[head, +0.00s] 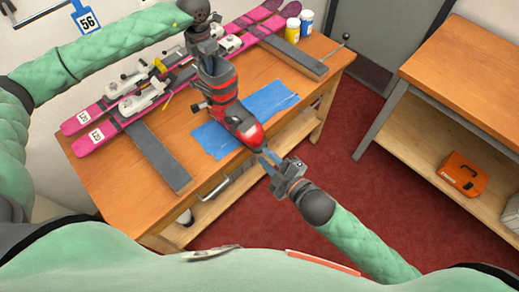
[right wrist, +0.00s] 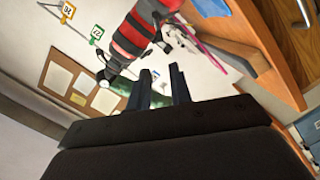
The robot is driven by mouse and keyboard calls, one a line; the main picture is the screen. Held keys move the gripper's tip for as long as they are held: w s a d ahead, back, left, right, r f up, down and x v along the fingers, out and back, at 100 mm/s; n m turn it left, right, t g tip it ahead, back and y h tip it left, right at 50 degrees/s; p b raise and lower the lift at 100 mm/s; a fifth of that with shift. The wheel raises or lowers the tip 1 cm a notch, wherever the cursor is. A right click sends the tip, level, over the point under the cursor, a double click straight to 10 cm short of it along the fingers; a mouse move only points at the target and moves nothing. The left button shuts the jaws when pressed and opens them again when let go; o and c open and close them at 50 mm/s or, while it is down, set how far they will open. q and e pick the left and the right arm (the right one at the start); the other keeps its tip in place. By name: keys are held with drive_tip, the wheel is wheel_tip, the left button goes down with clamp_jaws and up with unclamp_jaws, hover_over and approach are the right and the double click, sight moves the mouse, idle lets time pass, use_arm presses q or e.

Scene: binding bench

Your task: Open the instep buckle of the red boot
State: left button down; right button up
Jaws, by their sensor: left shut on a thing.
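The red boot (head: 222,92), red with dark grey bands, stands on the blue mat (head: 272,99) with its red toe towards the bench's front edge. My left gripper (head: 208,58) is at the top of the boot and shut on it; its fingertips are hard to see. My right gripper (head: 267,158) is just off the toe, apart from the boot. In the right wrist view its two fingers (right wrist: 161,85) are spread with nothing between them. The boot (right wrist: 137,32) shows beyond them, tilted in the picture, with small buckle levers (right wrist: 167,42). Which is the instep buckle is unclear.
Pink skis (head: 92,141) with bindings lie across the back of the bench (head: 112,178), on dark grey supports (head: 158,156). A yellow bottle (head: 292,30) and a white-blue bottle (head: 306,22) stand at the far end. Another bench (head: 470,65) is at the right, with open floor between.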

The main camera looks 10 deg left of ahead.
drive_tip(key=v, duration=0.6)
drive_tip(key=shift+s+d, duration=0.2)
drive_tip(key=shift+s, duration=0.05)
use_arm(q)
drive_tip(key=c, duration=1.3)
unclamp_jaws()
wheel_tip(320, 180, up, 7)
drive_tip(key=b, duration=0.3)
drive_tip(key=shift+b, duration=0.35)
drive_tip(key=shift+r, duration=0.4)
use_arm(e)
wheel_tip(320, 180, down, 4)
drive_tip(key=shift+r, duration=0.2)
